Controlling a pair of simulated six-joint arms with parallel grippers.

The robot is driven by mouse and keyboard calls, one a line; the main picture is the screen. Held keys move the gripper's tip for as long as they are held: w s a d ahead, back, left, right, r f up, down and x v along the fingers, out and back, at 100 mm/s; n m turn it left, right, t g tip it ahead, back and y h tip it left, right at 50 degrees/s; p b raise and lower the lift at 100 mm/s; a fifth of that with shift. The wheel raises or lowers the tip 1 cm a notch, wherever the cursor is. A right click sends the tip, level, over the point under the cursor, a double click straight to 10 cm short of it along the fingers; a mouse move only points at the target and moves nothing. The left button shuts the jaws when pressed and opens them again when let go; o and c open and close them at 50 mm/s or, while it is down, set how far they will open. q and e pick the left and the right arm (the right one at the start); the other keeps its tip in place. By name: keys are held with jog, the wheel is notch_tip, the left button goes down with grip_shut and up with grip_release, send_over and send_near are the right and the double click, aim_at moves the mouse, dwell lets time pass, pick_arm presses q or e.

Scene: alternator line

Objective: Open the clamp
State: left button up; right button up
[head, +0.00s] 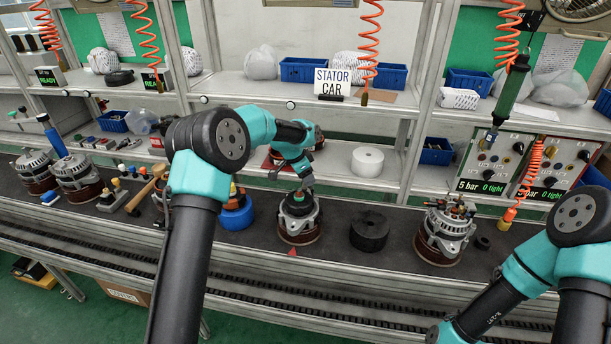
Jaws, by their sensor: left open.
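My left arm reaches over the bench, and its gripper (300,193) points down at the top of an alternator unit (299,222) in the middle of the bench. The gripper is open, with its fingertips small and dark against the unit; I cannot tell whether they touch it. The unit has a silver housing with a dark top, on a dark red base. I cannot make out a clamp for certain; the gripper hides part of the unit's top. My right arm is at the lower right, and its gripper does not show.
A black cylinder (369,231) and another alternator (447,230) stand to the right. A blue round part (236,214) stands to the left. A white roll (367,161) lies behind. Orange coiled hoses (369,42) hang above. The far left holds several alternators and small tools.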

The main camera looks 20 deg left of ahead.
pick_arm(q)
jog(key=c, duration=0.9)
jog(key=shift+o, duration=0.2)
jog(key=shift+d+n, duration=0.15)
jog(key=shift+n, duration=0.25)
jog(key=shift+w+d+n+t+y, duration=0.2)
jog(key=shift+w+d+n+y, duration=0.55)
jog(key=shift+n, duration=1.85)
jog(key=shift+w+d+n+t+y, duration=0.25)
jog(key=shift+n+y, duration=0.95)
jog(key=shift+n, duration=1.4)
jog(key=shift+w+d+n+t+y, duration=0.15)
jog(key=shift+w+d+n+y, duration=0.6)
jog(key=shift+n, duration=1.85)
jog(key=shift+s+a+y, duration=0.15)
jog(key=shift+a+y, duration=0.15)
jog(key=shift+a, duration=0.05)
